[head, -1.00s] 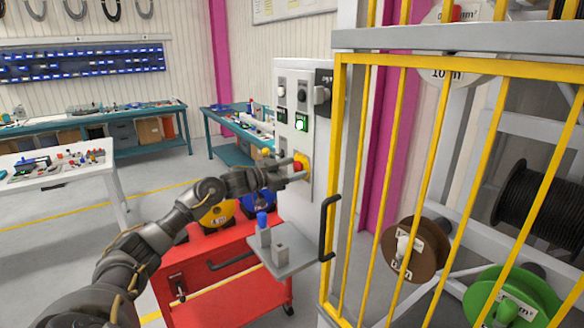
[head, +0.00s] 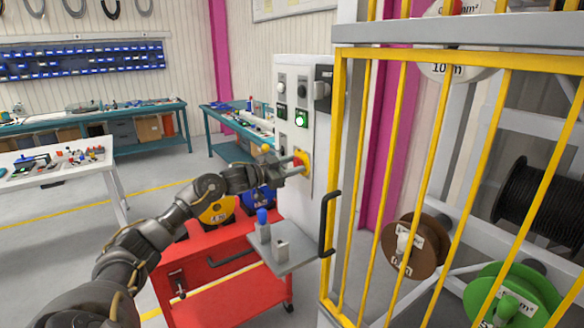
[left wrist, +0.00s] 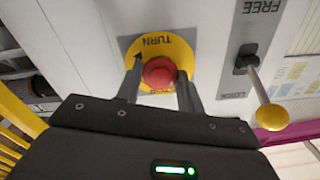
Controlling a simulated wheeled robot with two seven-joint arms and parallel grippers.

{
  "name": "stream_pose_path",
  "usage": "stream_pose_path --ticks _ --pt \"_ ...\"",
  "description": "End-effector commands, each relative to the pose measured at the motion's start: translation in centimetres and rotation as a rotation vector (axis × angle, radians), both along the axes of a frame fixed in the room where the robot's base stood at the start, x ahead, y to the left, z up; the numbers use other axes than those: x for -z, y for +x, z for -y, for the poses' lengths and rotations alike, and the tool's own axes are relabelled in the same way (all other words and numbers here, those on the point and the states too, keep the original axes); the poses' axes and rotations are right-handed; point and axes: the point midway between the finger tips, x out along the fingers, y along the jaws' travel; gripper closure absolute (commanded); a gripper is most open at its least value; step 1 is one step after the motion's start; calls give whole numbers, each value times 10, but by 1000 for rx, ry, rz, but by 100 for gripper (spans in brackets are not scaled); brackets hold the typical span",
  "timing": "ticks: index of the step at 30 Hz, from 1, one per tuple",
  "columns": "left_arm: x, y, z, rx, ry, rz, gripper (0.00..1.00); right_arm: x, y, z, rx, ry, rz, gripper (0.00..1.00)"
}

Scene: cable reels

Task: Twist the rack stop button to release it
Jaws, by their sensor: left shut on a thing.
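The red stop button (left wrist: 159,73) sits on a round yellow plate (left wrist: 178,50) marked TURN with a dark arrow, seen upside down in the left wrist view. In the head view the button (head: 298,162) is on the front of the pale control cabinet (head: 291,91). My left gripper (left wrist: 160,80) has one finger on each side of the button and is shut on it. In the head view the left gripper (head: 298,164) reaches the cabinet from the left, partly hiding the button. My right gripper is not in view.
A lever with a yellow knob (left wrist: 273,117) stands close beside the button, on a plate marked FREE. A small grey shelf (head: 289,261) and black handle (head: 327,224) are below. A yellow barred gate (head: 338,150) is to the right, a red cart (head: 203,252) below the arm.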

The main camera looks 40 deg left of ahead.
Motion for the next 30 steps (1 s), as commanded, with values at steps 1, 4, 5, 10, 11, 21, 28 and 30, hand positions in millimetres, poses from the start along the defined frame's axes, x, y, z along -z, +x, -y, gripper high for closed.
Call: stream_pose_path --ticks 1,4,5,10,11,21,28,30 --pt "1 0 0 -1 31 11 85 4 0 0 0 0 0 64" --pt "2 0 0 -1 107 34 85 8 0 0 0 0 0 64" --pt "2 0 0 -1 130 40 85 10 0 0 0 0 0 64" --pt "2 0 0 -1 264 81 85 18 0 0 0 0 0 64" --pt "2 0 0 -1 287 87 85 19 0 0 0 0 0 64" --pt "1 0 1 1 489 148 85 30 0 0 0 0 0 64" --pt "0 0 1 0 556 170 85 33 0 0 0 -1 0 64" --pt "0 0 1 0 565 172 85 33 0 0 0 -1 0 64"
